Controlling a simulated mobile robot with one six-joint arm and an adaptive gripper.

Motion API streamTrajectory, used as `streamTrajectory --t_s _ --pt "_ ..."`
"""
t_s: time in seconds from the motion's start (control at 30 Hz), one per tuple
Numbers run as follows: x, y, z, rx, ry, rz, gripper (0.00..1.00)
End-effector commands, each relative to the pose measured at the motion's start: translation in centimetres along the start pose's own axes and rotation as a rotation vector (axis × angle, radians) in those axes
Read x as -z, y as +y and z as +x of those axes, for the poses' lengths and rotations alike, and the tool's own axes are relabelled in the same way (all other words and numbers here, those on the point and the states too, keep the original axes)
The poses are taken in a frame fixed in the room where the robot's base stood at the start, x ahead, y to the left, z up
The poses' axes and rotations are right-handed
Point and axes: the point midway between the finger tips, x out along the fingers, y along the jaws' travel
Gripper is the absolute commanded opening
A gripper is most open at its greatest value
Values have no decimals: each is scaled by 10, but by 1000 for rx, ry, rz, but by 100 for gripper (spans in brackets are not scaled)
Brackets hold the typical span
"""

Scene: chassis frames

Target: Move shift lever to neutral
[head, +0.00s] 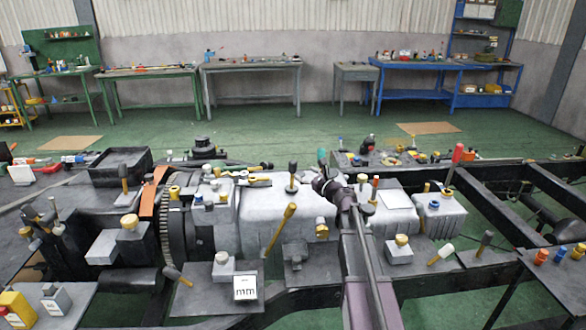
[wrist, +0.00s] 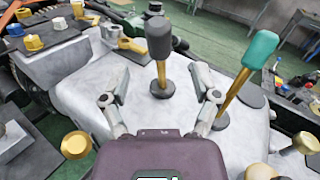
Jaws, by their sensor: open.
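A lever with a black knob (wrist: 159,38) and a thin gold shaft stands nearly upright in a dark round collar on the pale gearbox casing (wrist: 75,80). In the head view the black-knobbed lever (head: 292,170) is just left of my gripper (head: 322,184). A second lever with a teal knob (wrist: 262,48) leans to the right beside it. Its teal knob (head: 321,157) is partly hidden behind my gripper in the head view. The frames do not label which is the shift lever. My gripper (wrist: 160,88) is open and empty, with the black-knobbed lever ahead, between its fingers in the picture.
A yellow-handled lever (head: 281,228) leans in front of the casing. A red-knobbed lever (head: 456,157) stands at the right. Dark frame rails (head: 450,288), blocks and capped parts crowd around. Workbenches (head: 250,68) stand far behind across open green floor (head: 280,118).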

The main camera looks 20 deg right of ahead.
Motion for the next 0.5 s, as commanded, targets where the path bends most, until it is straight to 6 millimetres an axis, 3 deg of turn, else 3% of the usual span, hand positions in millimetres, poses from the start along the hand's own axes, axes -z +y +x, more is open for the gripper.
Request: streamTrajectory --t_s 0.27,0.5 --pt "0 0 2 -2 1 -4 79" --pt "0 0 19 -4 1 -5 79"
